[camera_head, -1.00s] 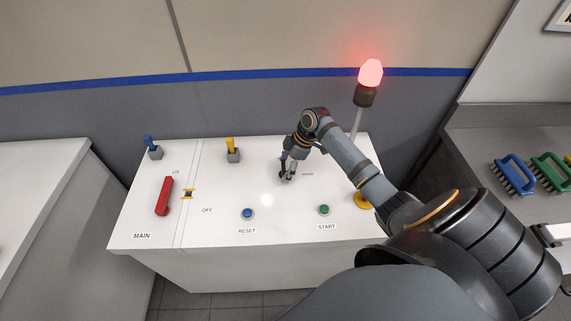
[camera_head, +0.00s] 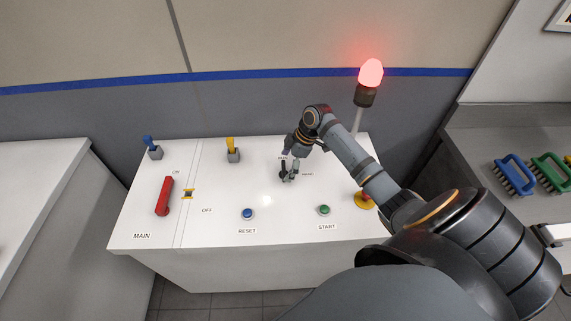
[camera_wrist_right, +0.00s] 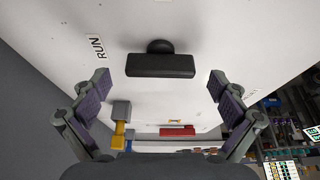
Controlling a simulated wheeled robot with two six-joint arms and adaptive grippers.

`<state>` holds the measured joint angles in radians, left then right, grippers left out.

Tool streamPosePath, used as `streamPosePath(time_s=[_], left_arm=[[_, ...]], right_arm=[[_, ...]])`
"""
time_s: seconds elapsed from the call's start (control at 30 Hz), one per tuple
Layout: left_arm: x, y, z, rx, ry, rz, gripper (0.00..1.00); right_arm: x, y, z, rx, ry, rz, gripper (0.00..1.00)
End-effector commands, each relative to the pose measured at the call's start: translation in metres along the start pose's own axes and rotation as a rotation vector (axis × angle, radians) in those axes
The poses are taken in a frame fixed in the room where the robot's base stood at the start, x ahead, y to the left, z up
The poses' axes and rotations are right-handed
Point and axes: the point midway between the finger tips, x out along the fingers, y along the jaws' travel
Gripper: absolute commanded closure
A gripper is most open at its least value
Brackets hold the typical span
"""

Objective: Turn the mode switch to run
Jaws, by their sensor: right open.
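The mode switch (camera_wrist_right: 160,65) is a black bar handle on a round black base. It lies crosswise in the right wrist view, and in the head view it is a small dark shape (camera_head: 283,171) partly hidden by the gripper. A RUN label (camera_wrist_right: 95,47) is to its left in the wrist view; a label on the right is too oblique to read. My right gripper (camera_head: 290,176) is open over the panel at the switch. In the wrist view its two fingers (camera_wrist_right: 157,86) stand wide apart, clear of the bar's ends. My left gripper is not in view.
The white panel (camera_head: 225,185) also carries a red MAIN lever (camera_head: 164,196), a blue RESET button (camera_head: 248,214), a green START button (camera_head: 324,210), and blue (camera_head: 154,149) and yellow (camera_head: 233,150) toggles. A signal lamp (camera_head: 370,73) glows red behind my right arm.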

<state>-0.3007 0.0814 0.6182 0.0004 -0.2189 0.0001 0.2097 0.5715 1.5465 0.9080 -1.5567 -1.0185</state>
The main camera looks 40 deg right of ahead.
Motion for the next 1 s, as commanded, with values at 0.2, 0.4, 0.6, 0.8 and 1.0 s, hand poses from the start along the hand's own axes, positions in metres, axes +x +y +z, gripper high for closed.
streamPosePath(time_s=[0.2, 0.4, 0.6, 0.8, 1.0], left_arm=[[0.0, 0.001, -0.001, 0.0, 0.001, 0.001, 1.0], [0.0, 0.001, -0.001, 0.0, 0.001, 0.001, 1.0], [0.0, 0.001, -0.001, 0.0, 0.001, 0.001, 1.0], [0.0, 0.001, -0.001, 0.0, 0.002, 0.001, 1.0], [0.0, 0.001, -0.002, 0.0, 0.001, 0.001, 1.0]], right_arm=[[-0.052, 0.001, 0.001, -0.004, -0.007, 0.004, 0.02], [-0.093, 0.001, 0.001, -0.003, -0.006, 0.002, 0.02], [-0.109, -0.001, 0.0, -0.002, -0.003, -0.001, 0.02], [-0.109, -0.001, 0.0, -0.001, -0.001, -0.001, 0.02], [-0.109, -0.001, 0.0, -0.001, -0.001, -0.001, 0.02]])
